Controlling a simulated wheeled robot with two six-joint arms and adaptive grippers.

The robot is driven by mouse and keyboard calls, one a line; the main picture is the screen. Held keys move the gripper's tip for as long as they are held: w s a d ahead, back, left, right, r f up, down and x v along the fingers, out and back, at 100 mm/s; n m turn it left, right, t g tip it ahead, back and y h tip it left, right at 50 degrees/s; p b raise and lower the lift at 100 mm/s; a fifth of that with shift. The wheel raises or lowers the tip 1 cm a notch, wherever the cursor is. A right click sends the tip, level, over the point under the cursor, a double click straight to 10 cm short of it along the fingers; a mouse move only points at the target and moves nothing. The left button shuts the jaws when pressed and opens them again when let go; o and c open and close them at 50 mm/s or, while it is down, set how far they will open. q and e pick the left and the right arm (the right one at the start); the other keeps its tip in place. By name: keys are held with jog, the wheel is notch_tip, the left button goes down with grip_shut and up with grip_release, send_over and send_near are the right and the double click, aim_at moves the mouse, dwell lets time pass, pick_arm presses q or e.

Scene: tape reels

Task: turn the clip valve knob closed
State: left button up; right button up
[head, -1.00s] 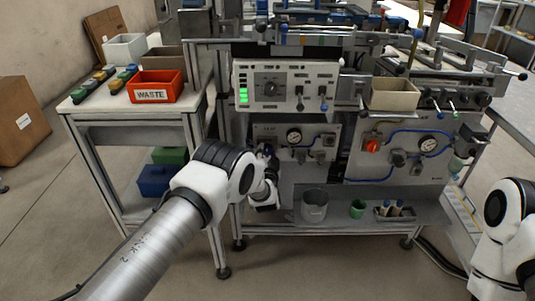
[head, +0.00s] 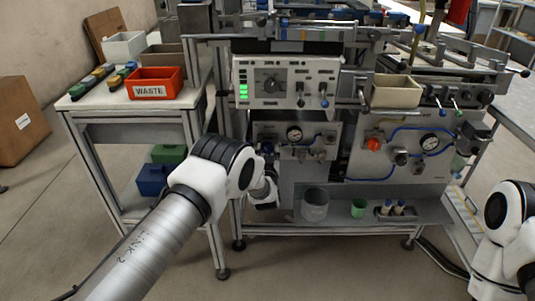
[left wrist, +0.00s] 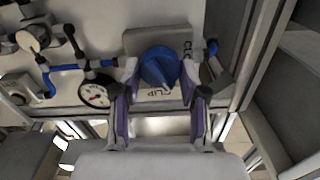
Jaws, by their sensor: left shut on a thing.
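In the left wrist view the clip valve knob (left wrist: 160,66) is blue and pointed, in front of a grey block on a pale panel. Part of the lettering "CLIP" shows just below it. My left gripper (left wrist: 158,82) has its two purple-padded fingers on either side of the knob and is shut on it. In the head view my left wrist and gripper (head: 266,188) are in front of the left lower panel, and the knob is hidden behind my arm. My right arm shows at the right edge; its gripper is out of view.
A pressure gauge (left wrist: 95,94) and blue tubing lie left of the knob; a metal frame post stands to its right. In the head view a red knob (head: 374,144) is on the right panel. A metal cup (head: 314,205) and a green cup (head: 358,208) stand on the lower shelf.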

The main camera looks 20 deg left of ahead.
pick_arm(q)
jog(key=n+b, duration=0.1)
jog(key=n, duration=0.5)
jog(key=shift+f+n, duration=0.15)
jog(key=shift+n, duration=0.15)
jog(key=n+b, duration=0.1)
jog(key=n, duration=0.5)
jog(key=shift+a+b, duration=0.1)
jog(key=shift+b, duration=0.2)
jog(key=o, duration=1.1)
jog(key=shift+o, duration=0.2)
jog(key=shift+s, duration=0.15)
jog(key=v, duration=1.2)
